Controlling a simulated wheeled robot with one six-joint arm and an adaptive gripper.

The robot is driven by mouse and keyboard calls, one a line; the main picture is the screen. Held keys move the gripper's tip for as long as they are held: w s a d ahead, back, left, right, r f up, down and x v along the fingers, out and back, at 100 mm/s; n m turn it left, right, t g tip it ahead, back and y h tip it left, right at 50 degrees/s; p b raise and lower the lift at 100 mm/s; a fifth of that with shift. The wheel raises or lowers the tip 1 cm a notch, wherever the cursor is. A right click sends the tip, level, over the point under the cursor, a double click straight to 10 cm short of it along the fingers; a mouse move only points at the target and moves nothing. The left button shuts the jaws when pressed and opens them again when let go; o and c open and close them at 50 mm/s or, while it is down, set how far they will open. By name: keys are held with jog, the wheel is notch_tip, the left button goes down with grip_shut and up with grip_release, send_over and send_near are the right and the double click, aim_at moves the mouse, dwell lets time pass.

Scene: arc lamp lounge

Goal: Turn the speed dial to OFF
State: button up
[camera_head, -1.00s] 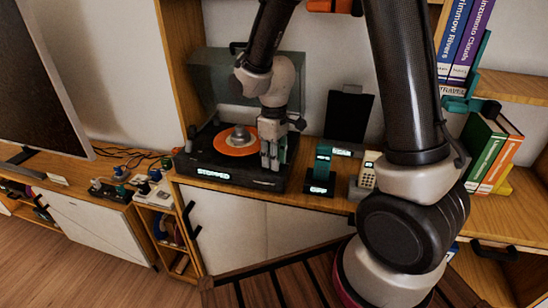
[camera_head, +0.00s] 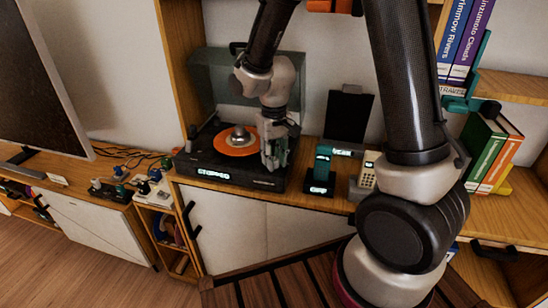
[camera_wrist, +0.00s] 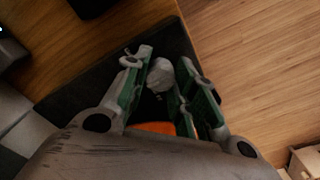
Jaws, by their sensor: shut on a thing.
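The black turntable (camera_head: 205,160) stands on the wooden cabinet, with an orange record (camera_head: 228,145) on its platter. Its front display (camera_head: 213,173) reads STOPPED. My gripper (camera_head: 275,158) points down at the turntable's front right corner. In the wrist view my gripper (camera_wrist: 166,72) has its two fingers on either side of a grey knob (camera_wrist: 158,74), the speed dial, and is shut on it. In the head view the fingers hide the dial. Its markings and pointer cannot be read.
Right of the turntable stand a teal-and-black device (camera_head: 321,172) with a lit display, a phone (camera_head: 367,178) and a black panel (camera_head: 347,117). The turntable's clear lid (camera_head: 235,80) is raised behind the platter. Books (camera_head: 492,150) stand on the right shelf.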

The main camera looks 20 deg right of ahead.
jog(key=o, duration=1)
jog(key=shift+o, duration=0.2)
notch_tip(320, 180, up, 12)
